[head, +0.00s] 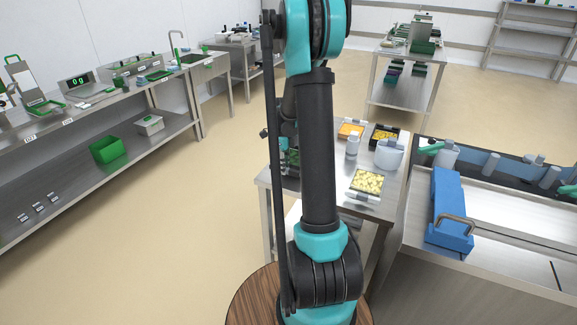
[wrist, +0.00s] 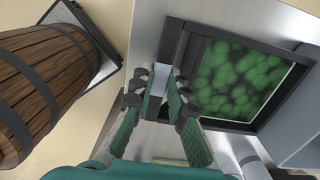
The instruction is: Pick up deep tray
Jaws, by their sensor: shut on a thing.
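The deep tray (wrist: 202,60) has a dark rim and is filled with round green pieces. It lies at the right in the wrist view. A pale grip tab (wrist: 161,78) stands at its left side. My gripper (wrist: 165,77) has its two teal-padded fingers closed on this tab. The tray seems to rest on or just above the steel table; I cannot tell which. In the head view, only a bit of green tray contents (head: 292,157) shows beside my arm. My arm hides the rest of the tray and most of the gripper there.
The steel table (head: 340,205) also holds an orange-filled tray (head: 351,130), a dark tray (head: 383,136), a tray of yellow chunks (head: 367,182), a light cup (head: 352,145) and a pale pot (head: 389,154). A machine with a blue block (head: 449,205) stands close at the right. The floor at left is clear.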

